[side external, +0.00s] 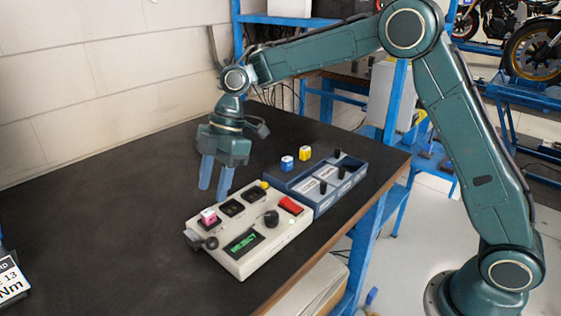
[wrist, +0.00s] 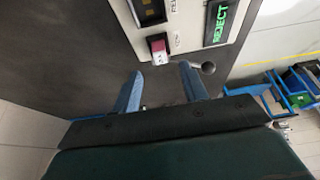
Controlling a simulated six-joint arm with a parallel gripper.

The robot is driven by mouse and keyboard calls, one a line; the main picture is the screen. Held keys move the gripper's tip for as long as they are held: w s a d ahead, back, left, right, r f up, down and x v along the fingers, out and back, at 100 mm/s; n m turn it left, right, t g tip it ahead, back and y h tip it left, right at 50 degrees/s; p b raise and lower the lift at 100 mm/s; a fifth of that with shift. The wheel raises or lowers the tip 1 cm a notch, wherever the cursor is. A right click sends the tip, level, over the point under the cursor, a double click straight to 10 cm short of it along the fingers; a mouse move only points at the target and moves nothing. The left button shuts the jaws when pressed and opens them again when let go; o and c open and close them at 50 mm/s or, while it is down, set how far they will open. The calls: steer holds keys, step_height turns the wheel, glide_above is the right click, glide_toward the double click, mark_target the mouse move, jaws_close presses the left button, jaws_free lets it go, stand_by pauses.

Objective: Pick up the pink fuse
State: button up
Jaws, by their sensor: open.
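The pink fuse (side external: 209,215) is a small block, pink on top with a white lower part. It sits at the left end of the beige test box (side external: 258,256), and also shows in the wrist view (wrist: 158,47). My gripper (side external: 213,196) has two blue fingers, spread apart and empty. It hangs pointing down above the table, behind the box's left end in the side view. In the wrist view the fuse lies ahead of and between the open fingertips (wrist: 160,70), apart from both.
The box carries a green display reading REJECT (side external: 244,243), a black knob (side external: 271,218), a red switch (side external: 291,205) and a lever with a ball end (side external: 211,243).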

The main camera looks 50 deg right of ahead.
mark_target(208, 211)
steer(key=shift+f, duration=0.1)
steer(key=shift+x, duration=2.55)
jaws_close()
